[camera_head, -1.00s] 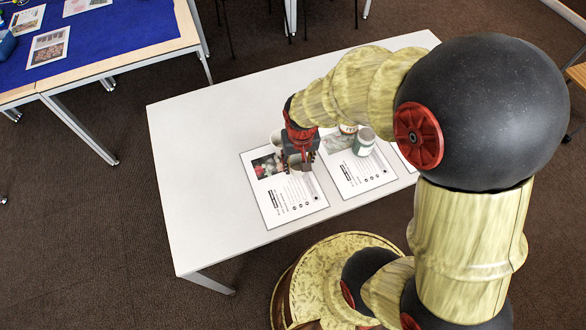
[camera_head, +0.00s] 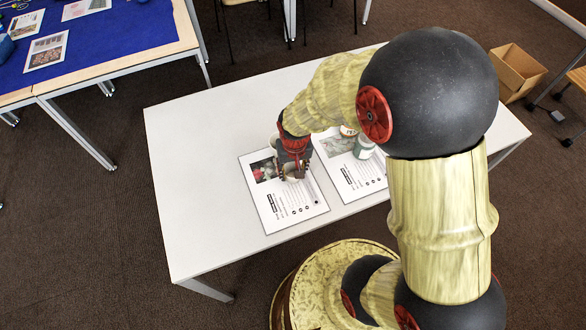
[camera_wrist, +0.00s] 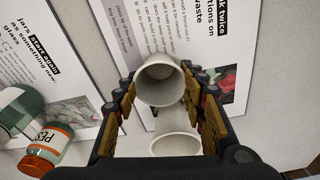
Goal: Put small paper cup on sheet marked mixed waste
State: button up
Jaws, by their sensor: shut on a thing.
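My gripper (camera_head: 291,176) is over the sheet with a food photo (camera_head: 268,205). In the wrist view my gripper (camera_wrist: 164,92) is shut on a small white paper cup (camera_wrist: 160,84), tilted with its open mouth showing. That sheet (camera_wrist: 150,30) reads "twice" and "waste" there; the rest of its heading is cut off. I cannot tell whether the cup touches the sheet.
A sheet about glass jars (camera_wrist: 35,50) lies beside the first. The white table (camera_head: 215,130) is clear at the left. A cardboard box (camera_head: 518,72) is on the floor.

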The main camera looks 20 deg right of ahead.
jog(key=o, duration=0.7)
jog(key=shift+c, duration=0.2)
jog(key=shift+r, duration=0.1)
jog(key=s+r+t+p, duration=0.1)
jog(key=s+r+p, duration=0.1)
jog(key=r, duration=1)
jog(key=s+r+t+p, duration=0.1)
jog(key=s+r+p, duration=0.2)
jog(key=r, duration=0.9)
jog(key=s+r+n+t, duration=0.2)
jog(key=s+r, duration=0.7)
jog(key=shift+r, duration=0.2)
